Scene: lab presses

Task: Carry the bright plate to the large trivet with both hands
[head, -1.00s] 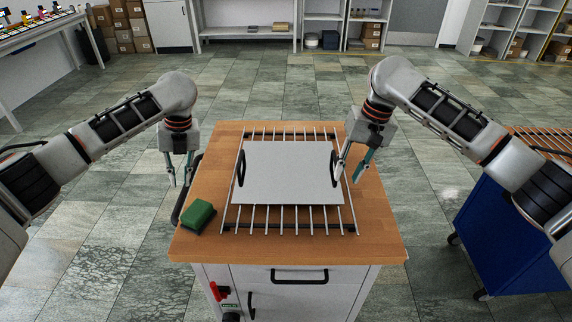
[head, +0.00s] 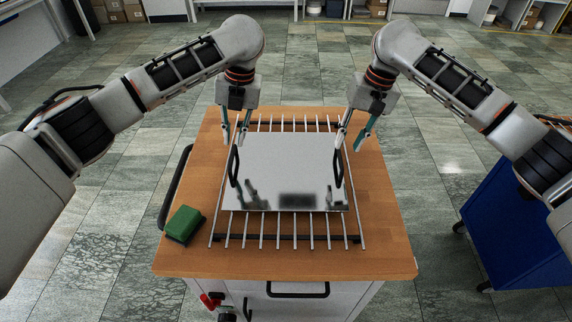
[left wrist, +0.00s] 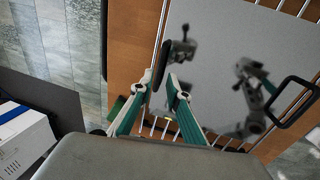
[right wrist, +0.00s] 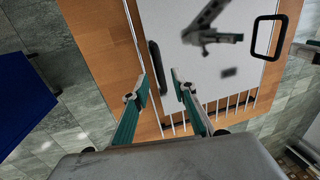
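The bright plate (head: 290,165) is a mirror-like sheet lying flat on a wire rack (head: 245,240) on a wooden-topped cabinet. It has a black left handle (head: 234,166) and a black right handle (head: 338,168). My left gripper (head: 235,138) is open at the left handle; in the left wrist view that handle (left wrist: 164,62) shows between its fingertips (left wrist: 161,78). My right gripper (head: 350,142) is open at the right handle; in the right wrist view that handle (right wrist: 155,60) shows between its fingertips (right wrist: 158,78). Contact with either handle cannot be told.
A green sponge-like block (head: 184,225) sits on the wooden top (head: 180,260), left of the rack. A blue cart (head: 515,230) stands at the right, its top mostly hidden by my right arm. Tiled floor (head: 310,60) is clear behind the cabinet.

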